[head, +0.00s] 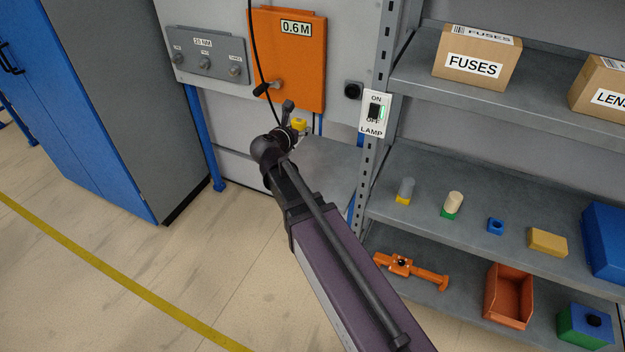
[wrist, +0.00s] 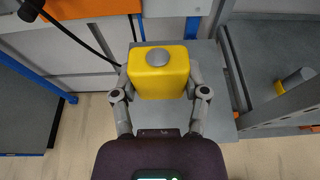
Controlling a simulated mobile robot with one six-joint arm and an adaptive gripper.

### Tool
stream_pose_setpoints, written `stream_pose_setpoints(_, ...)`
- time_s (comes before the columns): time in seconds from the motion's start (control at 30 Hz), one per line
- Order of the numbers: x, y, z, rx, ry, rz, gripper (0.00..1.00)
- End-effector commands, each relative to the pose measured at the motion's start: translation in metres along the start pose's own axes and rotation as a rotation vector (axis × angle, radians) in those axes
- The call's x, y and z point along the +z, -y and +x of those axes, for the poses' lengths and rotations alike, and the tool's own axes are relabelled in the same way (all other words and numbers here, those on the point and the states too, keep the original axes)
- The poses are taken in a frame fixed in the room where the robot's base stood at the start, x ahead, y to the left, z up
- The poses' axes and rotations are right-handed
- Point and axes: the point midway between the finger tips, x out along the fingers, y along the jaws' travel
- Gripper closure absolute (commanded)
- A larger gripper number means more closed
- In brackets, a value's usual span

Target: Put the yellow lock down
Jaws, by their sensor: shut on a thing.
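The yellow lock (wrist: 158,80) is a yellow block with a grey round top in the wrist view. My gripper (wrist: 160,88) is shut on it, one finger on each side. In the head view a small part of the yellow lock (head: 299,125) shows past the end of my arm, and most of my gripper is hidden there. A grey worktop (head: 325,165) lies beyond and below the lock, and it also shows in the wrist view (wrist: 212,125). I cannot tell the gap between lock and worktop.
An orange panel (head: 290,75) marked 0.6 M hangs behind my gripper, with a black cable in front. A lamp switch (head: 375,115) sits on the shelf post. Shelves at right hold a fuses box (head: 474,66), several small parts and an orange bin (head: 508,297).

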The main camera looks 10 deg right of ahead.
Motion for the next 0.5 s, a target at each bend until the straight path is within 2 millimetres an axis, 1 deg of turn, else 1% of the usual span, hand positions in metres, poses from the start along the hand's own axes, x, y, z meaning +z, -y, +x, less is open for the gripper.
stream_pose_setpoints(0.03, -0.018, 0.001, 0.0, 0.0, 0.0, -0.001, 0.99)
stream_pose_setpoints(0.5, -0.102, 0.0, -0.013, 0.002, 0.001, 0.0, 0.99)
